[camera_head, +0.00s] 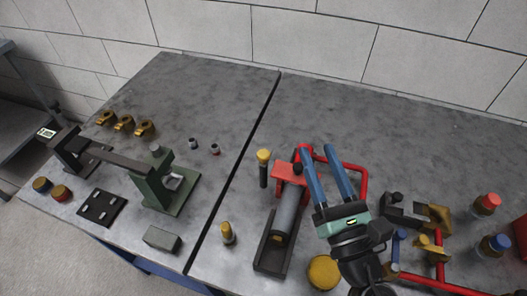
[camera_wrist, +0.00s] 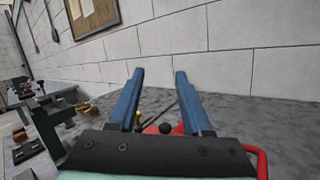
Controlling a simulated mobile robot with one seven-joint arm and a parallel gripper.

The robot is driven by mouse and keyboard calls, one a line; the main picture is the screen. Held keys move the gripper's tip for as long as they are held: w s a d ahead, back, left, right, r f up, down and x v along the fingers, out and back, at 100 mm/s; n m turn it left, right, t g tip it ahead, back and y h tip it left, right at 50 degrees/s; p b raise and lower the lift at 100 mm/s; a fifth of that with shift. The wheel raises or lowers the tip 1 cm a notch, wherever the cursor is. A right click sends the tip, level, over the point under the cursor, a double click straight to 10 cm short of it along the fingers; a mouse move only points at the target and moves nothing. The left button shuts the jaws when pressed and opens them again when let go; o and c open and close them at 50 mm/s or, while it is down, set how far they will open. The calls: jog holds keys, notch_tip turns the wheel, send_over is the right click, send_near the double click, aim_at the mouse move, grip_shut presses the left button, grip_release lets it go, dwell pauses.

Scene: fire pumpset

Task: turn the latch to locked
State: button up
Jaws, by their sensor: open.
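My gripper (camera_head: 317,150) is open, with two blue fingers pointing toward the back of the bench. In the wrist view the fingers (camera_wrist: 160,75) are apart with nothing held between them. A red clamp-like bracket (camera_head: 289,171) on a grey cylinder (camera_head: 287,210) sits just left of my gripper, and the left fingertip overlaps its top in the head view. A red tube frame (camera_head: 364,182) stands behind and right of the fingers. I cannot tell which part is the latch or how it is turned. In the wrist view, small dark and red parts between the fingers are mostly hidden.
A yellow-topped black post (camera_head: 263,157) and a brass fitting (camera_head: 227,233) stand left of the cylinder. Red and blue capped fittings (camera_head: 486,204) and brass parts (camera_head: 440,217) crowd the right. A green vise-like stand (camera_head: 160,190) is on the left bench. The back of the bench is clear.

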aim_at(266, 161)
jog(key=s+a+f+n+g, duration=0.1)
jog(key=f, duration=0.2)
jog(key=s+a+f+n+g+y, duration=0.1)
jog(key=f+n, duration=0.1)
jog(key=s+a+f+n+g+y, duration=0.1)
jog(key=f, duration=0.2)
jog(key=shift+a+f+g, duration=0.25)
jog(key=shift+f+g, duration=0.05)
jog(key=shift+f, duration=0.05)
jog(key=shift+a+f+n, duration=0.2)
jog(key=shift+f+n, duration=0.05)
jog(key=shift+n, duration=0.15)
jog(key=p+x, duration=0.1)
jog(key=x, duration=1.1)
jog(key=shift+w+a+f, duration=0.1)
jog(key=shift+w+a, duration=0.15)
jog(key=shift+a, duration=0.05)
grip_shut()
